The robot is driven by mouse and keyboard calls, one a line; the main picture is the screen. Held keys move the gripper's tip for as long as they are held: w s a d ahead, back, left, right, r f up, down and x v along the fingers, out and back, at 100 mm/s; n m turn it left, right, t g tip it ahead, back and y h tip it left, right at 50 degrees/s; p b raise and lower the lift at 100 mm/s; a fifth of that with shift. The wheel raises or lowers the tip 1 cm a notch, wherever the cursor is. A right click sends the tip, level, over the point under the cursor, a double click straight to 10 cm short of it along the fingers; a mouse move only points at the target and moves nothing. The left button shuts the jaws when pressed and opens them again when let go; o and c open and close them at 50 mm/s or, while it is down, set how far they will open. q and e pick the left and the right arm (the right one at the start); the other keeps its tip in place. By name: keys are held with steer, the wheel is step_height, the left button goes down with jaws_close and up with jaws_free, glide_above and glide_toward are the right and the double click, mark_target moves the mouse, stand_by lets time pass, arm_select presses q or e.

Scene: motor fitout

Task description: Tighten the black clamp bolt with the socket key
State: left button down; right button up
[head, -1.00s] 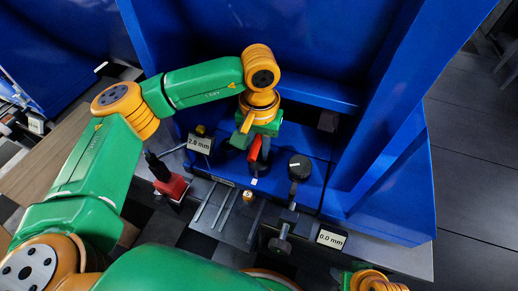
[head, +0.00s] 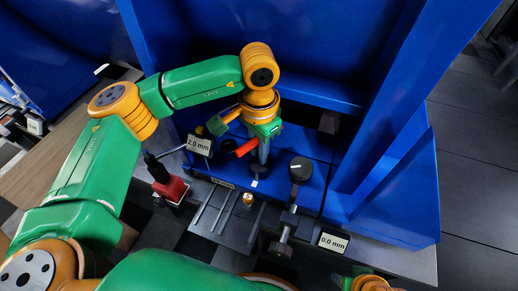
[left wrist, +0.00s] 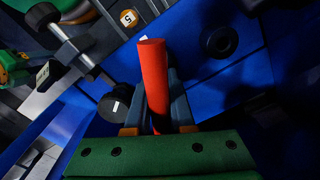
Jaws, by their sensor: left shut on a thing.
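My left gripper (head: 264,152) is shut on the red handle of the socket key (head: 246,148), above the blue base. In the left wrist view the red handle (left wrist: 154,80) sits between the two grey fingers. The key's working end is hidden, so I cannot tell whether it sits on a bolt. A black round piece with a dark centre (left wrist: 219,41) is set in the blue plate; it also shows left of the gripper in the head view (head: 228,149). I cannot tell whether this is the clamp bolt.
A black knob with a white mark (head: 300,169) stands right of the gripper. Displays read 2.0 mm (head: 199,145) and 0.0 mm (head: 333,242). A red and black tool (head: 170,188) stands left. Blue walls enclose the back and right.

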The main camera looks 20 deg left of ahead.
arm_select(q)
steer(key=shift+m, duration=0.8)
steer(key=shift+r+n, duration=0.1)
steer(key=shift+n, duration=0.2)
step_height(320, 180, up, 8)
steer(key=p, duration=0.6)
steer(key=shift+f, duration=0.3)
